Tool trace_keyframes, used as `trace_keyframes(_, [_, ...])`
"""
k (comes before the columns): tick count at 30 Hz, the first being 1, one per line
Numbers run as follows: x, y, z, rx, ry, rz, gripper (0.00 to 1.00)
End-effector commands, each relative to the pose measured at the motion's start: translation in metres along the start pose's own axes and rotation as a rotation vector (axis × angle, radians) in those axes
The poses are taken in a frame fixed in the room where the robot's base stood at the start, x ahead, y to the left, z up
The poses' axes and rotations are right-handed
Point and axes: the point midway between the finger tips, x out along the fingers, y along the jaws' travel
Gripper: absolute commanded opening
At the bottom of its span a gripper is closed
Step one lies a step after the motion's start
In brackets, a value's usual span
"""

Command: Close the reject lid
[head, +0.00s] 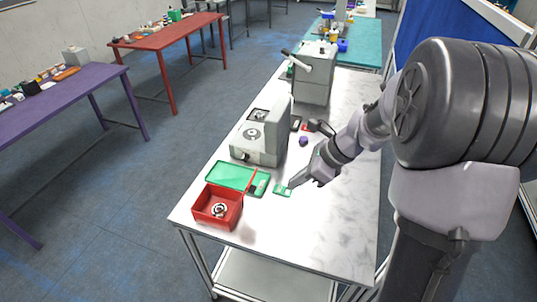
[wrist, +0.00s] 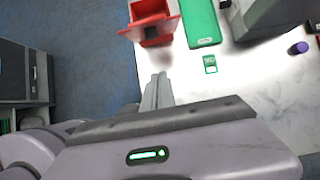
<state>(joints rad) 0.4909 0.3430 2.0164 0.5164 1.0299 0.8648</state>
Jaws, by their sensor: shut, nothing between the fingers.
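The red reject box (head: 211,221) stands at the near left corner of the white table, with a round metal part (head: 219,210) inside. Its red lid (head: 248,187) stands raised at the box's right side, seen nearly edge-on, so the box is open. The red box (wrist: 148,12) also shows at the top of the wrist view, partly cut off. My gripper (head: 291,184) is shut and empty, to the right of the box and lid, apart from them. Its fingers (wrist: 158,88) show together in the wrist view, below the box.
A green tray (head: 230,176) lies behind the box. A small green card (head: 283,190) lies near my gripper. A grey machine (head: 268,140) stands farther back, with a purple cylinder (head: 304,141) to its right. The table's front right is clear.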

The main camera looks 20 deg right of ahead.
Motion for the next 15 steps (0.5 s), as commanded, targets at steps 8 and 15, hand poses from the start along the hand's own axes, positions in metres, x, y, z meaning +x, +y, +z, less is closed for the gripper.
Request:
trace_keyframes(8, [0.064, 0.003, -0.003, -0.005, 0.002, 0.006, 0.0])
trace_keyframes(15, [0.096, 0.002, 0.016, -0.012, 0.002, 0.002, 0.0])
